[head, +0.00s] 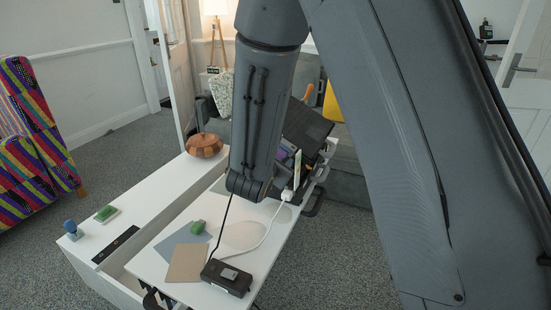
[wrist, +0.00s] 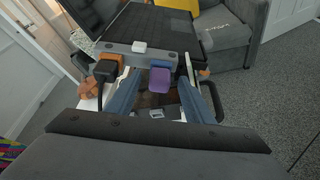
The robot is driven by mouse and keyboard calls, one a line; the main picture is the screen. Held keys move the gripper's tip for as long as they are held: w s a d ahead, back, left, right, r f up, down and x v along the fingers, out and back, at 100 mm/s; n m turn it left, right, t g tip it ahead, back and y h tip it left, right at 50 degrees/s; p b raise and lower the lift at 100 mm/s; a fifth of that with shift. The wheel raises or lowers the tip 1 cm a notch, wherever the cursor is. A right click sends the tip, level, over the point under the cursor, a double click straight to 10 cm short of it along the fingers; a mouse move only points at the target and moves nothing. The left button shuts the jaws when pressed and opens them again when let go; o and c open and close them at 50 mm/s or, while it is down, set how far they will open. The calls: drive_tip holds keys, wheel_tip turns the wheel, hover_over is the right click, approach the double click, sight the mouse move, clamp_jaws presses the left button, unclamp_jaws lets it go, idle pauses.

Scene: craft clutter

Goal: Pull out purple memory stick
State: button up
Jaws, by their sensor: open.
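The purple memory stick (wrist: 160,80) stands out toward me from a grey hub bar (wrist: 175,58) in the wrist view, with a blue part at its base. My gripper (wrist: 161,92) is open, with one blue-grey finger on each side of the stick. The fingers look apart from it, but I cannot tell how far the tips reach along it. In the head view my arm hides most of the gripper and the hub area.
A black plug (wrist: 104,71) sits in the hub left of the stick, and a small white piece (wrist: 139,46) is on top. A dark laptop (head: 306,122) stands behind. A white cable (head: 262,238) and black adapter (head: 227,278) lie on the white table (head: 150,262).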

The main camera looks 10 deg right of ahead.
drive_tip(key=shift+w+d, duration=0.1)
drive_tip(key=shift+w, duration=0.05)
drive_tip(key=shift+c, duration=0.5)
clamp_jaws()
drive_tip(key=shift+s+a, duration=0.5)
drive_tip(key=shift+s, duration=0.15)
idle(0.4)
drive_tip(key=shift+s+a, duration=0.55)
drive_tip(key=shift+s, duration=0.25)
drive_tip(key=shift+s+a, duration=0.55)
drive_tip(key=shift+s, duration=0.25)
